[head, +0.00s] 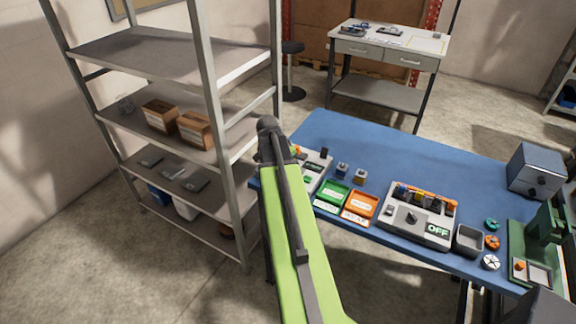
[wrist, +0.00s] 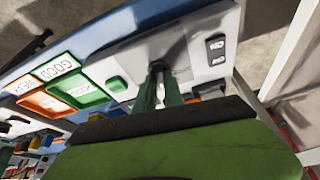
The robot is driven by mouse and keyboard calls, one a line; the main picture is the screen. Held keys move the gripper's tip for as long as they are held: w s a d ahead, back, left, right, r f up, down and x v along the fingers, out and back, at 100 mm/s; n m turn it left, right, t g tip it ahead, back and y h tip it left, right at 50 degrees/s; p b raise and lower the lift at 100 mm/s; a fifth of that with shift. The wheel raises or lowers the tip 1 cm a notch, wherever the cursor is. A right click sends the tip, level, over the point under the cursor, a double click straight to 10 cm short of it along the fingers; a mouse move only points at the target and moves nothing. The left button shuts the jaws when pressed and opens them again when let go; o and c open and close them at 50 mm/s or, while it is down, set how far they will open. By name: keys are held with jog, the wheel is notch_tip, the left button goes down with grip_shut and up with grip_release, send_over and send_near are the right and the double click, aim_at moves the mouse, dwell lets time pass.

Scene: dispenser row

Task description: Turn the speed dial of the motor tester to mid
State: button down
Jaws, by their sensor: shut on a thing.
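The motor tester, a pale grey box (head: 318,162), stands at the left end of the blue table, partly hidden by my arm. In the wrist view its panel (wrist: 112,66) fills the upper middle, with a green button (wrist: 116,84) left of my fingers and two small black switches (wrist: 215,50) at right. My gripper (wrist: 160,78) reaches down to the panel, its two green fingers close together around a small part that seems to be the speed dial. The fingers mostly hide the dial, so its setting cannot be read. In the head view my arm hides the fingertips.
A green tray (head: 318,202) and an orange tray (head: 375,208) sit right of the tester. Farther right are a grey box with an OFF sign (head: 437,231), a dark bin (head: 468,240) and a green press (head: 545,230). A metal shelf (head: 215,62) stands close on the left.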

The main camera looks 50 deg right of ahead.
jog(key=shift+w+a+m+g, duration=0.15)
jog(key=shift+m+g, duration=0.25)
jog(key=shift+m, duration=0.6)
jog(key=c, duration=1.4)
grip_release()
jog(key=shift+c, duration=0.2)
jog(key=shift+r+p, duration=0.5)
jog(key=shift+p, duration=0.05)
jog(key=p+v, duration=1.5)
jog(key=v, duration=0.1)
